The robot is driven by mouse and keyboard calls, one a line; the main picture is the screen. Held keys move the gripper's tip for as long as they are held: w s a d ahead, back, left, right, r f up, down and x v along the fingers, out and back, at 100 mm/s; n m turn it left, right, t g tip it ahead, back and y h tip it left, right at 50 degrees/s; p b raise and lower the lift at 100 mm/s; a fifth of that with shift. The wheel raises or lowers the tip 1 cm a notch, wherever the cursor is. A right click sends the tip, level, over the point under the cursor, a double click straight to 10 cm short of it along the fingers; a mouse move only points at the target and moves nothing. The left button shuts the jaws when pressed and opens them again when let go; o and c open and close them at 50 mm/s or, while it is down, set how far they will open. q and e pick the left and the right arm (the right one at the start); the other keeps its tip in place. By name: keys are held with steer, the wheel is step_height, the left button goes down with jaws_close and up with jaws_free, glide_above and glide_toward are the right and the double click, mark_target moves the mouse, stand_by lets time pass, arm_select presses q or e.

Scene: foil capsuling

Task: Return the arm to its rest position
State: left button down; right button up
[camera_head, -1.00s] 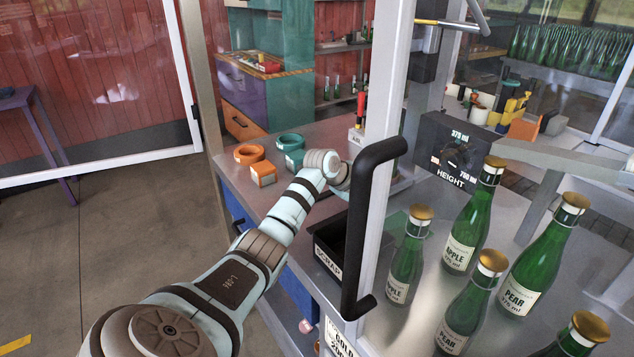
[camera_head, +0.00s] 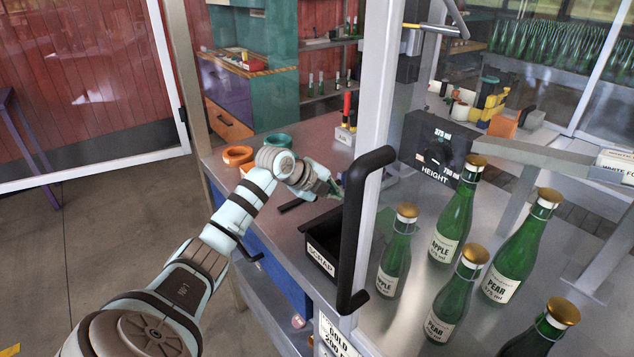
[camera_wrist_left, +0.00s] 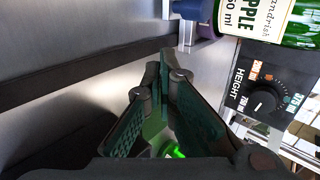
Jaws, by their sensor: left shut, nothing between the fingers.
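My left arm reaches in from the lower left of the head view, its gripper (camera_head: 335,190) above the steel bench, behind the black scrap bin and beside the frame post. In the left wrist view the gripper (camera_wrist_left: 165,65) is shut, its fingertips together with nothing between them. A bottle labelled apple (camera_wrist_left: 265,18) and the height dial box (camera_wrist_left: 265,90) show beyond the fingers. My right gripper is not in view.
The black scrap bin (camera_head: 318,262) sits close to the gripper, with a black handle (camera_head: 357,230) on the post beside it. Several green bottles with gold caps, including one labelled apple (camera_head: 396,255), stand to the right. Orange and green rings lie on the bench behind my arm.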

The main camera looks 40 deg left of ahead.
arm_select(q)
steer(key=v, duration=0.3)
steer(key=shift+d+r, duration=0.1)
steer(key=shift+r, duration=0.05)
steer(key=shift+s+d+r, duration=0.15)
steer(key=shift+s+r, duration=0.1)
steer(key=shift+r, duration=0.1)
